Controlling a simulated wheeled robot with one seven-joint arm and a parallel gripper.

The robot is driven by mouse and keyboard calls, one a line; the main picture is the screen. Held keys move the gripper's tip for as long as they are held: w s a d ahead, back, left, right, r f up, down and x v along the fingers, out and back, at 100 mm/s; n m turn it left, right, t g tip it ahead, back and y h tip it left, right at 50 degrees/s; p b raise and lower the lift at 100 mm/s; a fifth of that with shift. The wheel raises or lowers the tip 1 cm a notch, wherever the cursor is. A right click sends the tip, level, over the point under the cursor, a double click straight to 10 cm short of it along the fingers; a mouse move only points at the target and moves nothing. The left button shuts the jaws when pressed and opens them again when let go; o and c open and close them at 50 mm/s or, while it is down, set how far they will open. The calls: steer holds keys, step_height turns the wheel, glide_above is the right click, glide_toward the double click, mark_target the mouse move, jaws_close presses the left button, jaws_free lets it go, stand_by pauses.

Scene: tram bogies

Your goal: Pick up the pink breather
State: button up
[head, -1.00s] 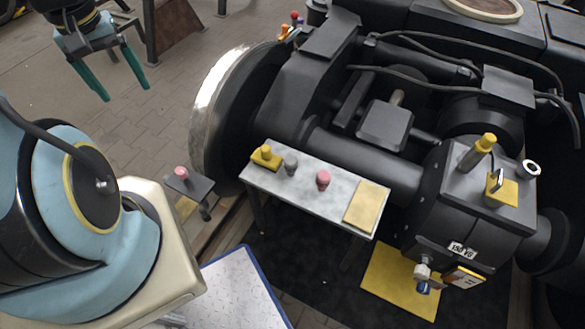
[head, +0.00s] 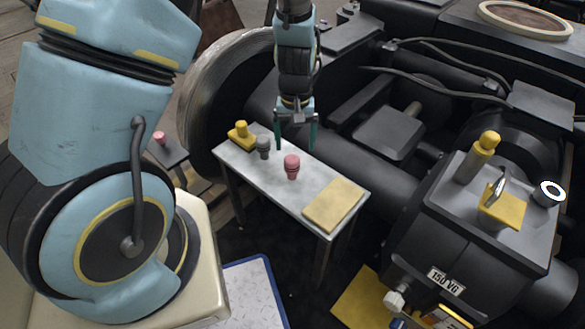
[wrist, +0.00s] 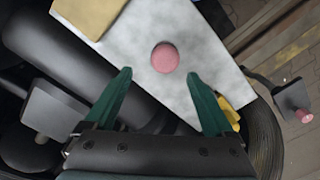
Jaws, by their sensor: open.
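The pink breather (head: 292,167) stands upright on a narrow grey bench (head: 240,168), near its middle. In the wrist view the pink breather (wrist: 165,58) shows from above as a round cap, ahead of and between the fingertips. My gripper (head: 296,146) has green fingers that hang open above the back edge of the bench, behind the breather in the head view. In the wrist view my gripper (wrist: 158,76) is empty, with its fingers apart. The fingers do not touch the breather, as far as I can see.
A grey breather (head: 263,146) and a yellow one (head: 241,136) stand left on the bench. A yellow pad (head: 334,204) lies at its right end. Another pink piece (head: 160,138) sits on a small dark stand. The dark bogie (head: 390,130) rises close behind.

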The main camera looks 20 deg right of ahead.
mark_target(292, 158)
steer(key=shift+s+a+f+b, duration=0.1)
steer(key=shift+a+f+b, duration=0.05)
steer(key=shift+f, duration=0.85)
steer(key=shift+s+a+f+b, duration=0.1)
steer(key=shift+a+f, duration=0.05)
steer(key=shift+f, duration=0.85)
steer(key=shift+a+f+b, duration=0.15)
steer(key=shift+f, duration=0.85)
jaws_close()
